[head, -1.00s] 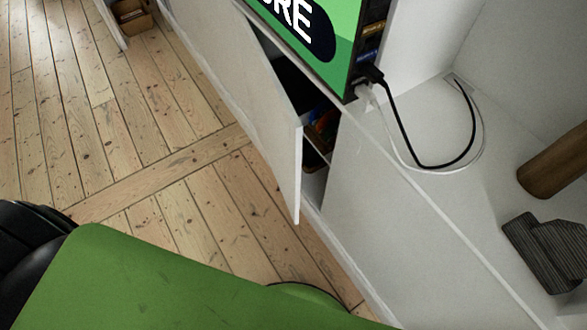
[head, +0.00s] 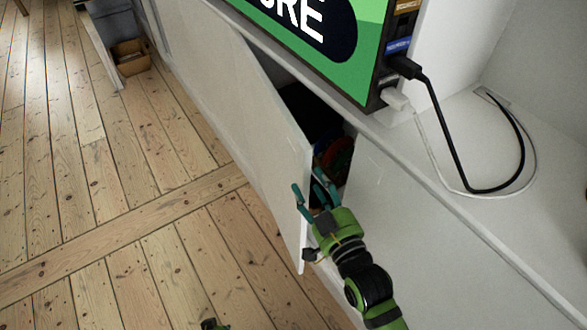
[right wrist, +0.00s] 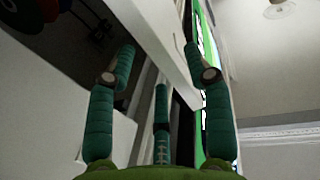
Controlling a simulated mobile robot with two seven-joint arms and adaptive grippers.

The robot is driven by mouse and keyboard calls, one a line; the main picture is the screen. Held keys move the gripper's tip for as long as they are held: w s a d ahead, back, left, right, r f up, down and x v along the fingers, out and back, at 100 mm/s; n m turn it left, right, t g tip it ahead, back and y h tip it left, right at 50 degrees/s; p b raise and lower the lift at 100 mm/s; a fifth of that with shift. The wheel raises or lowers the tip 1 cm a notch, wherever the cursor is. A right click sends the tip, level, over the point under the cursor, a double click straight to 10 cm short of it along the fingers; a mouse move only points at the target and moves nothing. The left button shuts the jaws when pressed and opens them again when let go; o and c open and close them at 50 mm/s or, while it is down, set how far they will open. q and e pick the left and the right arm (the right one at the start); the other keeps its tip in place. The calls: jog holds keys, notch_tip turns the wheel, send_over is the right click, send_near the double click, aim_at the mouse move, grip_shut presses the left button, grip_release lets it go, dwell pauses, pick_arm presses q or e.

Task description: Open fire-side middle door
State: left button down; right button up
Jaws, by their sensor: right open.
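The white cabinet door (head: 245,120) below the screen stands ajar, with a dark gap between its near free edge and the cabinet. My right gripper (head: 308,184) is open at that free edge, one finger on the outer side and others on the gap side. In the right wrist view the pale door edge (right wrist: 150,38) runs between the spread teal fingers (right wrist: 159,50). Whether any finger touches the door I cannot tell.
The screen (head: 330,45) stands on the white cabinet top, with black and white cables (head: 447,140) trailing right. Coloured items (head: 335,160) show inside the gap. Bare floorboards (head: 120,190) lie open to the left. A wooden box (head: 131,58) sits far left.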

aim_at(301, 167)
jog(key=x, duration=0.6)
jog(key=shift+w, duration=0.2)
grip_shut()
